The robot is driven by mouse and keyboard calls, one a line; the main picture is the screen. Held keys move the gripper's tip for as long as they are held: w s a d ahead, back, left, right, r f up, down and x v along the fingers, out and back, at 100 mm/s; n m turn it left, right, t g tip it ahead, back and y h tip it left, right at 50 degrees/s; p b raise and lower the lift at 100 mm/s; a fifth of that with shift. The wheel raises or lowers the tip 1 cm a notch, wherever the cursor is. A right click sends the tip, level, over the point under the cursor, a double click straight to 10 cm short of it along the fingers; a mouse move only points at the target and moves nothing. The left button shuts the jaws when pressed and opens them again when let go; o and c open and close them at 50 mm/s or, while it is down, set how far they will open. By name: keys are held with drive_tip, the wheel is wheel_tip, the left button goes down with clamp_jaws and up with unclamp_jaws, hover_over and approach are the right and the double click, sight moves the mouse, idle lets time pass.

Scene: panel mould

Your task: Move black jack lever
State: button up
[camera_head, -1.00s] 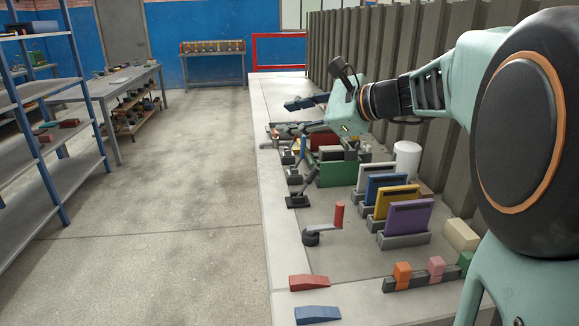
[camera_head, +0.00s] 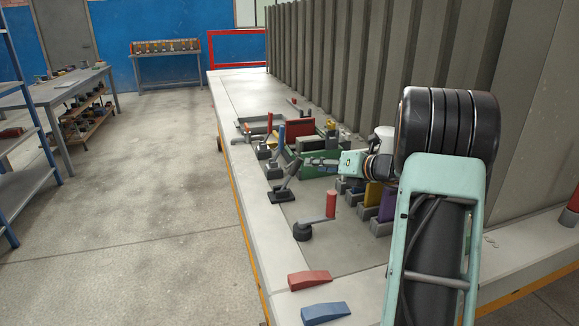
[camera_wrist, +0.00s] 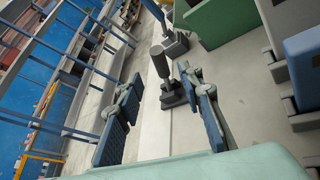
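The black jack lever (camera_head: 287,180) stands tilted on a dark square base (camera_head: 281,196) near the bench's left side. In the wrist view its thick dark handle (camera_wrist: 160,64) rises from the base, seen beyond and between the fingers. My gripper (camera_head: 306,162) is just to the right of the lever's upper end in the head view. In the wrist view my gripper (camera_wrist: 160,92) has its two blue-grey fingers wide apart with nothing held. I cannot tell how far the handle is from the fingers in depth.
A crank with a red handle (camera_head: 331,204) stands nearer. Red (camera_head: 309,280) and blue (camera_head: 325,313) wedges lie at the front. A green panel (camera_head: 318,170), upright coloured plates and other levers crowd the area behind and right. Floor left of the bench is clear.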

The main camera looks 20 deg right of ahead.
sight(300, 164)
drive_tip(key=b+x, duration=0.1)
drive_tip(key=x, duration=0.9)
drive_tip(key=shift+w+f, duration=0.1)
drive_tip(key=shift+f, duration=0.05)
drive_tip(key=shift+a, duration=0.1)
drive_tip(key=shift+c, duration=0.4)
clamp_jaws()
